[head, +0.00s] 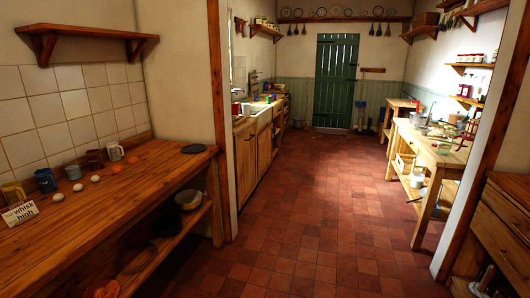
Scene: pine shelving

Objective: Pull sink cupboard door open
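The sink cupboard is part of the wooden counter run (246,165) along the left wall, beyond the doorway post. A pale sink (262,110) is set into that counter. The cupboard door (264,148) below the sink looks shut, seen at a steep angle; its handle is too small to make out. Neither of my grippers is in the head view.
The red tiled floor (312,215) is clear between the counters. A wooden bench (120,215) with mugs and eggs stands at near left. A worktable (440,160) lines the right. Wooden posts (219,120) frame the opening. A green door (335,80) closes the far end.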

